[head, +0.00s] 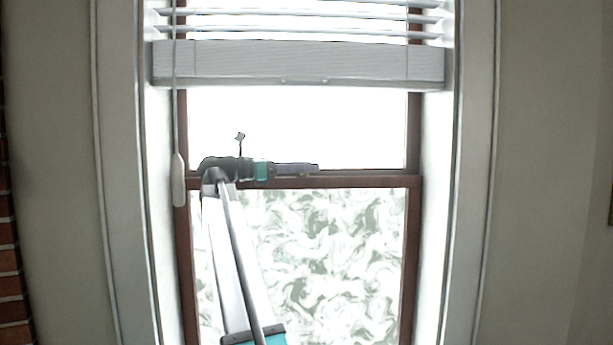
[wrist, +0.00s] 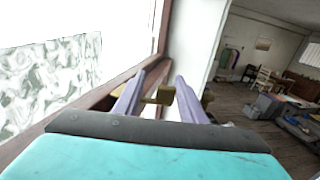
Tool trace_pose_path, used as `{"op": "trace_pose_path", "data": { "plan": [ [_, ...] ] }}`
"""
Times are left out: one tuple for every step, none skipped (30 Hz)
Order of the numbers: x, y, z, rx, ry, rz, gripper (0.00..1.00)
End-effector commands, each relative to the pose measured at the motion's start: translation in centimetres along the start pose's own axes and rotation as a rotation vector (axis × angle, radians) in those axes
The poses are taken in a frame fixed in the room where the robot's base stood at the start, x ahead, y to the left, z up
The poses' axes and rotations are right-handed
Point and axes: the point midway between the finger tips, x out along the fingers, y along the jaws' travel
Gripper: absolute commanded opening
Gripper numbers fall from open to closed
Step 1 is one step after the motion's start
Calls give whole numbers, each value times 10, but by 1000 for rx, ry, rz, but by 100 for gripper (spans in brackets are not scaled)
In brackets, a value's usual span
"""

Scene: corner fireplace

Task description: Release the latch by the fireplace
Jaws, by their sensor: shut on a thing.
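The latch is a small brass piece (wrist: 165,95) on the brown window rail, seen between my two fingers in the wrist view. In the head view only a small bit of it (head: 308,176) shows, under my fingertips at the middle of the rail. My gripper (head: 314,168) reaches in from the left along the rail, its fingers level. In the wrist view my gripper (wrist: 160,80) has its two purple-grey fingers on either side of the latch, shut on it. The exact contact of the fingers with the brass is hard to see.
The brown sash frame (head: 412,260) holds a patterned lower pane (head: 340,250). A raised white blind (head: 300,62) hangs above, with a cord pull (head: 179,180) left of my arm. Brick (head: 12,285) edges the far left. The wrist view shows a furnished room at right.

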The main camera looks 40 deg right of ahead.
Motion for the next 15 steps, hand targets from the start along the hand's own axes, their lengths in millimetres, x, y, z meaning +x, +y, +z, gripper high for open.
{"op": "trace_pose_path", "data": {
  "plan": [
    [0,2,-3,-1,2,-23,15],
    [-1,2,-3,-1,2,-34,15],
    [-1,1,-3,-1,2,-47,15],
    [-1,1,-3,-1,2,-56,15],
    [-2,1,-3,-1,3,-65,15],
    [-2,1,-2,-1,3,-75,15],
    [-2,1,-2,-1,2,-82,15],
    [-2,0,-2,-1,2,-88,15],
    [-2,0,-2,-1,2,-95,15],
    [-2,0,-2,-1,3,-100,15],
    [-3,0,-2,-1,3,-104,15],
    [-3,-1,-2,-1,3,-109,15],
    [-3,-1,-2,-1,3,-111,15],
    [-3,-1,-2,-2,3,-113,15],
    [-3,-1,-2,-2,3,-115,15]
  ]
}}
